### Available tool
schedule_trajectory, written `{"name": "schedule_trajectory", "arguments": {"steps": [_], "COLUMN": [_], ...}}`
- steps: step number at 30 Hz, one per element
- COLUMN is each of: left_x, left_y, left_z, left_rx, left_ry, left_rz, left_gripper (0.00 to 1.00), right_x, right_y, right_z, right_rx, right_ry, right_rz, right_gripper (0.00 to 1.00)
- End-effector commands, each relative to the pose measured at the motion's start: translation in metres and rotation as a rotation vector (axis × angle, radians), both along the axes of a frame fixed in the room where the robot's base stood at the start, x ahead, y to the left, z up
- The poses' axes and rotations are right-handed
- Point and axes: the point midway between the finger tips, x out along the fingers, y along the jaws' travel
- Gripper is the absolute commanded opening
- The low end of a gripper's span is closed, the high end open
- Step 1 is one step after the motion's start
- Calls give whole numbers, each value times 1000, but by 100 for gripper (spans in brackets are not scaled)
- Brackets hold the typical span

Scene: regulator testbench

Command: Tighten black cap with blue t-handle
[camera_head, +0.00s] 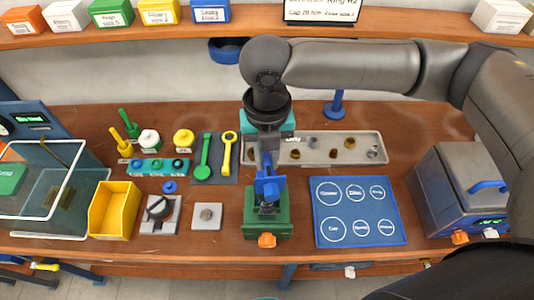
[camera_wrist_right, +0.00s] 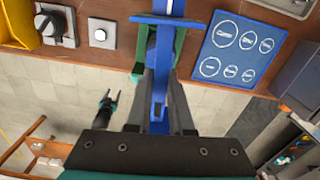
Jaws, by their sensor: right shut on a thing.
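My right gripper (camera_head: 268,170) reaches down over the green fixture (camera_head: 266,222) at the table's front. It is shut on the blue t-handle (camera_head: 270,187). In the right wrist view the t-handle (camera_wrist_right: 160,70) stands between the two fingers (camera_wrist_right: 161,105), its blue bar across the top. Something dark shows below the handle at the fixture; I cannot tell whether it is the black cap or whether the handle touches it. A small dark shape with teal marks (camera_wrist_right: 108,105) in the right wrist view may be my left gripper; its jaws are unclear.
A black knob on a grey block (camera_head: 158,209), a yellow bin (camera_head: 113,210) and a small grey plate (camera_head: 207,216) stand left of the fixture. A blue mat with circles (camera_head: 345,226) lies right. A grey tray (camera_head: 318,158) with small parts lies behind.

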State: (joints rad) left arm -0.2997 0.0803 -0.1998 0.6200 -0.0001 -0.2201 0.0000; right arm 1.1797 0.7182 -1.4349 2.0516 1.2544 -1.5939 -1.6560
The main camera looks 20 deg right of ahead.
Motion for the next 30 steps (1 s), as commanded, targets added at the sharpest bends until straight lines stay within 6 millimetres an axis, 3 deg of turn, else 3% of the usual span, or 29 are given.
{"name": "schedule_trajectory", "arguments": {"steps": [30], "left_x": [0], "left_y": [0], "left_z": [11], "left_rx": [0], "left_ry": [0], "left_rz": [0], "left_gripper": [65], "right_x": [0], "right_y": [0], "right_z": [-2], "right_rx": [1], "right_ry": [-1], "right_rz": [2], "right_gripper": [0]}}
